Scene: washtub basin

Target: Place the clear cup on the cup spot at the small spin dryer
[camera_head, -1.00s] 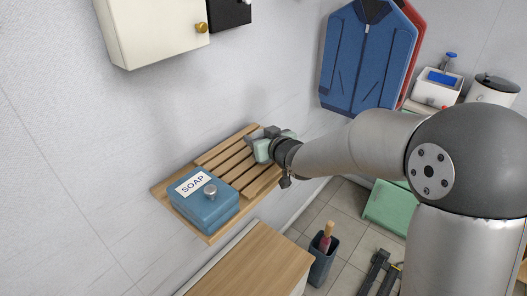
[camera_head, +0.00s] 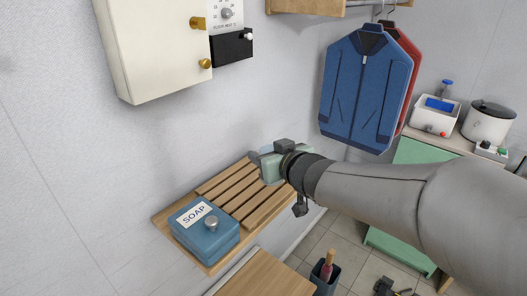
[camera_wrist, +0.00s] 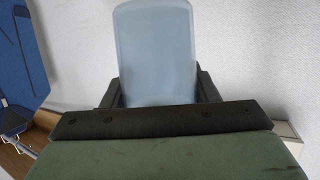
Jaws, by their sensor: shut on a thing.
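The clear cup (camera_wrist: 156,50) is pale blue and see-through; it fills the top middle of the wrist view. My gripper (camera_wrist: 160,92) is shut on it, one finger on each side. In the head view my gripper (camera_head: 262,160) is above the slatted wooden shelf, with only a pale edge of the cup showing. A white machine with a blue top (camera_head: 436,114) stands at the far right on a counter; I cannot tell if it is the small spin dryer. No cup spot can be made out.
A blue soap box (camera_head: 205,229) sits on the slatted wooden shelf (camera_head: 232,190). Blue and red garments (camera_head: 360,85) hang on the wall between the shelf and the counter. A white lidded pot (camera_head: 489,121) stands beside the white machine. A cream cabinet (camera_head: 150,50) hangs upper left.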

